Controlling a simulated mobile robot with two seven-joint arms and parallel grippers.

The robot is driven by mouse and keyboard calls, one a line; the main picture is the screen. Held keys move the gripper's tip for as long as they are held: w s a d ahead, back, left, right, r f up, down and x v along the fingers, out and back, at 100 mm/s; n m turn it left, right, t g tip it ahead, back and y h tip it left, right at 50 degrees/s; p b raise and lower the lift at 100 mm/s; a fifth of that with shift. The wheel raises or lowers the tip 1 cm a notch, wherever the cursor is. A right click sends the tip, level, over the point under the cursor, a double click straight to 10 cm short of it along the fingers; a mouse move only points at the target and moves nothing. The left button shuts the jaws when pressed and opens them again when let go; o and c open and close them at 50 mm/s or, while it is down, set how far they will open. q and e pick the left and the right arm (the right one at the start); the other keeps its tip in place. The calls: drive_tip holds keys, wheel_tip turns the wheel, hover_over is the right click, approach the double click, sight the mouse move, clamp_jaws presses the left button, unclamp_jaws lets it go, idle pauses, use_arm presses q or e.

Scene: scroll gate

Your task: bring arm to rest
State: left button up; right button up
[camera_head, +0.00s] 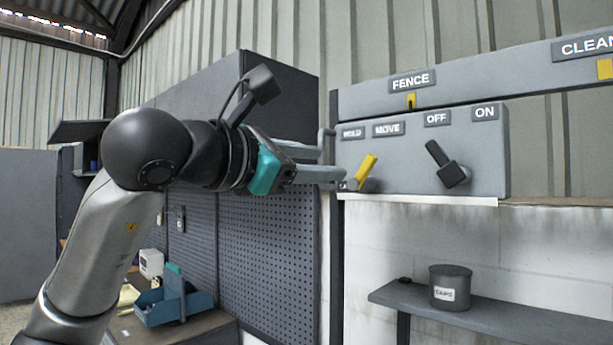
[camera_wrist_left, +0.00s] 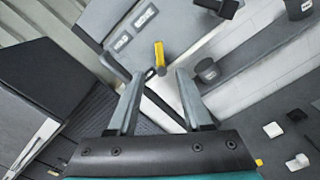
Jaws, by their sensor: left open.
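My left gripper (camera_head: 335,160) is open and empty, its two grey fingers reaching right toward the grey control panel (camera_head: 405,190). In the left wrist view the left gripper (camera_wrist_left: 158,90) has its fingers spread, with a yellow lever (camera_wrist_left: 160,55) beyond their tips. That yellow lever (camera_head: 366,168) leans up and to the right under the HOLD and MOVE labels. It looks apart from the fingers, though the small gap is hard to judge in the head view. A black lever (camera_head: 446,164) on the same panel tilts up-left under OFF and ON. My right gripper is not in view.
A FENCE beam (camera_head: 450,82) runs above the panel. A dark cabinet and pegboard (camera_head: 265,235) stand close behind my left arm. A shelf (camera_head: 500,312) below right holds a dark tin (camera_head: 450,280). A blue tote (camera_head: 170,305) sits on the bench at lower left.

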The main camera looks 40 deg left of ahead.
use_arm(q)
drive_tip(key=shift+s, duration=1.05)
